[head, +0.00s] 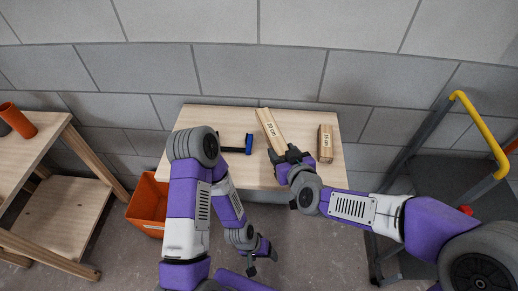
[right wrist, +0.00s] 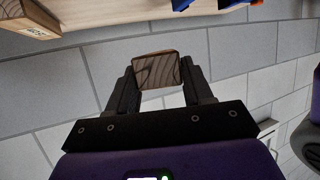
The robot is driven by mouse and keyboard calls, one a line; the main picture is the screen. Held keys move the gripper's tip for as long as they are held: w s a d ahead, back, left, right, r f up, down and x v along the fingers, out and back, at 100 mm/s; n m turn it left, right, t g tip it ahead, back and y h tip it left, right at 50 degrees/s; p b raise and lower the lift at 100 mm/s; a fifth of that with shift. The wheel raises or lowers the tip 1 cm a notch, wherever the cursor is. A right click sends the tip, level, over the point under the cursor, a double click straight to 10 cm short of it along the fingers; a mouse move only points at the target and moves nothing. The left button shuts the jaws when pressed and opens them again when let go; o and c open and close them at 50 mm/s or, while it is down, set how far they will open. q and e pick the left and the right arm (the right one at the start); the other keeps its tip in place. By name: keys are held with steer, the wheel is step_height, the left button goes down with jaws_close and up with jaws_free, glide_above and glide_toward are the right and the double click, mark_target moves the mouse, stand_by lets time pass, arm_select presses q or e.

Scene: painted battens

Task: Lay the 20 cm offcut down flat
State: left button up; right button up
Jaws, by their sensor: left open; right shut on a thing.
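The 20 cm offcut (head: 268,124), a pale wooden batten piece with a printed label, is over the right half of the worktable in the head view. My right gripper (head: 288,156) is shut on its near end. In the right wrist view the brown end grain of the offcut (right wrist: 157,70) shows between the two black fingers. The offcut leans a little to the left in the picture; whether it touches the tabletop I cannot tell. My left gripper (head: 262,256) is open and empty, low in front of the table's near edge.
A shorter labelled offcut (head: 325,144) is at the table's right. A blue-and-black tool (head: 248,144) lies left of the held offcut. The wooden tabletop (head: 215,115) is clear at the back left. An orange bin (head: 147,208) stands on the floor; a yellow-railed cart (head: 477,122) is at right.

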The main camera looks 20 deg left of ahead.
step_height(320, 180, down, 10)
steer(key=b, duration=0.3)
steer(key=o, duration=0.7)
steer(key=shift+f+b, duration=0.1)
steer(key=shift+b, duration=0.25)
steer(key=shift+c, duration=0.2)
steer(key=o, duration=0.4)
steer(key=shift+o, duration=0.2)
